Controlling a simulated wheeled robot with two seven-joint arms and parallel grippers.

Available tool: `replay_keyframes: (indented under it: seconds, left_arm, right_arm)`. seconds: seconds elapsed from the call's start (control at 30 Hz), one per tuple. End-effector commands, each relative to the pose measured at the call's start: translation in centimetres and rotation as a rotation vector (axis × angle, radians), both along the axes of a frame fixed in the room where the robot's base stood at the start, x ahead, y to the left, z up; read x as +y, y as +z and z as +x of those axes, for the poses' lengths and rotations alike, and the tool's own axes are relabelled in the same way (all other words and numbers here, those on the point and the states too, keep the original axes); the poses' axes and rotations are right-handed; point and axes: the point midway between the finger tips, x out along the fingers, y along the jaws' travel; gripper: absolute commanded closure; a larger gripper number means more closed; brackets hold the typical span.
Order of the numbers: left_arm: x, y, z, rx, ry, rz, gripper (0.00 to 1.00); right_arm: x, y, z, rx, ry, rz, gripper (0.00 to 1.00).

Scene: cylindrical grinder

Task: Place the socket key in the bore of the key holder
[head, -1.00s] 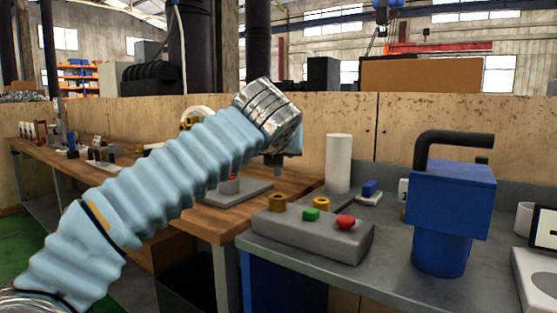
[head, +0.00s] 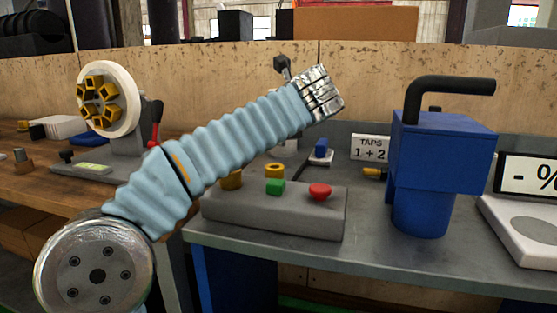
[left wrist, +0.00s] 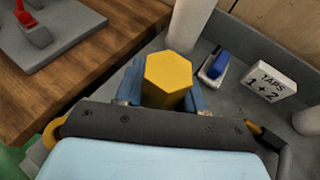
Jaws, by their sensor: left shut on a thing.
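My left gripper (left wrist: 167,88) shows in the left wrist view, its blue fingers shut on a gold hexagonal piece that looks like the socket key (left wrist: 168,72). Its hexagonal end faces the camera; its lower part is hidden. In the head view my left arm covers the gripper and the key. I cannot tell whether this block is the key holder, and no bore is clearly visible. My right gripper is not in view.
A blue machine (head: 440,150) with a black bent handle stands right of the block. A "TAPS 1 + 2" sign (head: 369,148) stands behind. A white cylinder (left wrist: 190,28) is just beyond the held piece. A white disc (head: 112,97) with gold pieces stands left on the wooden bench.

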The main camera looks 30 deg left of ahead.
Motion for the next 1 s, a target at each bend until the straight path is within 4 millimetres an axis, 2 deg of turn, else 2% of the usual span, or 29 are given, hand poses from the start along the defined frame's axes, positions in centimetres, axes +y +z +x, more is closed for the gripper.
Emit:
replay_keyframes:
  seconds: [0.13,0.2,0.3,0.53,0.63,0.77,1.0]
  left_arm:
    - [2.9,-1.8,3.2,0.003,0.004,0.000,0.95]
    - [3.6,-3.5,4.1,0.003,0.001,0.001,0.95]
    - [4.4,-4.9,5.1,0.002,0.001,0.000,0.95]
    - [5.3,-6.7,6.2,0.002,-0.001,0.001,0.95]
    - [6.2,-8.2,7.1,0.003,0.000,0.000,0.95]
    - [6.0,-10.4,7.0,0.001,-0.002,0.001,0.95]
    - [5.9,-10.8,7.0,-0.001,-0.002,0.000,0.95]
  right_arm:
    - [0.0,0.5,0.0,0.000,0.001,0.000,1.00]
    - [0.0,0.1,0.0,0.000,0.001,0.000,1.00]
    - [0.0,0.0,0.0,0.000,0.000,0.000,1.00]
    - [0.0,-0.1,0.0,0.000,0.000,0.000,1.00]
    - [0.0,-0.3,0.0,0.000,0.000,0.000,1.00]
    - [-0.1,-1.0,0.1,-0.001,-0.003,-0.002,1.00]
    - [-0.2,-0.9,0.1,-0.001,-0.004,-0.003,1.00]
